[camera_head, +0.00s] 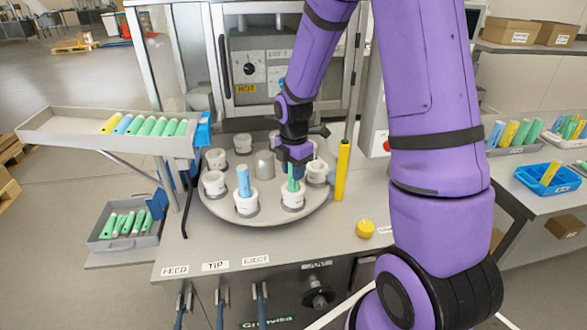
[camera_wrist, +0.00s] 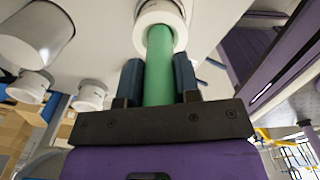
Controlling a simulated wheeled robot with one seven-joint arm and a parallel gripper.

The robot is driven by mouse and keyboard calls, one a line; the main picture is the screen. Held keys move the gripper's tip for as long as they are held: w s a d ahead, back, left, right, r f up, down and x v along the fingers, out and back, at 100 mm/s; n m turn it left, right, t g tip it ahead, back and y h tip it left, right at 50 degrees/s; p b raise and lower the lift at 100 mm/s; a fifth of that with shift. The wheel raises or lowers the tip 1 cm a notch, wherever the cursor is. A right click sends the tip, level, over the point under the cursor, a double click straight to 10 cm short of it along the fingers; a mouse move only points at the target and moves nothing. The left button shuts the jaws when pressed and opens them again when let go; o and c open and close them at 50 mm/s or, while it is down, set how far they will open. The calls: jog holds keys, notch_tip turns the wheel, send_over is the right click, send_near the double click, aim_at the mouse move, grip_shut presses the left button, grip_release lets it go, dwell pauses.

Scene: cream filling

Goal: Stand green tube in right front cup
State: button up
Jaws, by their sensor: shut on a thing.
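My gripper (camera_head: 291,178) is over the front right of the round turntable (camera_head: 255,220), shut on a green tube (camera_head: 293,186). The tube stands upright with its lower end inside the opening of the right front white cup (camera_head: 293,201). In the wrist view the green tube (camera_wrist: 159,70) lies between my two dark fingers (camera_wrist: 158,82), and its far end meets the white cup's ring (camera_wrist: 160,14). Whether the tube touches the cup's bottom is hidden. A blue tube (camera_head: 243,181) stands in the neighbouring front cup (camera_head: 246,204).
Several other white cups, such as one at left (camera_head: 214,184), and a grey metal cup (camera_head: 264,164) ring the turntable. A sloped tray (camera_head: 60,140) at left holds several tubes. A yellow post (camera_head: 342,170) rises close right of the turntable. A yellow knob (camera_head: 365,228) sits on the counter.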

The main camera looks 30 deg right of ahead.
jog(key=o, duration=1)
jog(key=shift+c, duration=0.2)
notch_tip(320, 180, up, 11)
jog(key=shift+f, duration=0.1)
